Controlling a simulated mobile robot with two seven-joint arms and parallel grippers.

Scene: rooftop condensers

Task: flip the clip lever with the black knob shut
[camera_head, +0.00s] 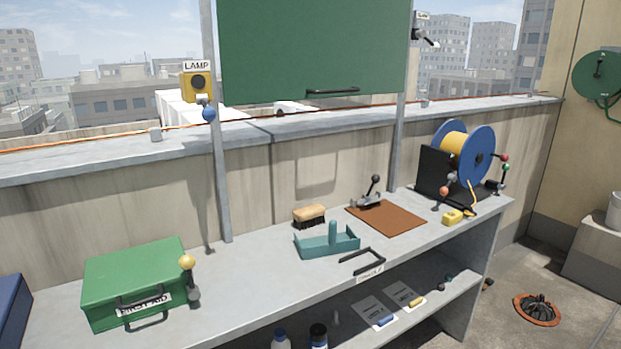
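The clip lever (373,189) stands at the far left corner of a brown board (390,219) on the grey bench. Its black knob (376,179) is at the top of a short arm that stands up from a grey metal base (369,201), leaning slightly right. Whether the clip's jaw touches the board is too small to tell. Neither of my grippers is in view.
A brush (309,215) and a teal caddy (327,243) stand left of the board. A blue-and-yellow reel (476,156) with several knobbed levers and a yellow block (453,217) are to its right. A green first-aid box (135,277) with a yellow-knobbed lever (190,277) is at left.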

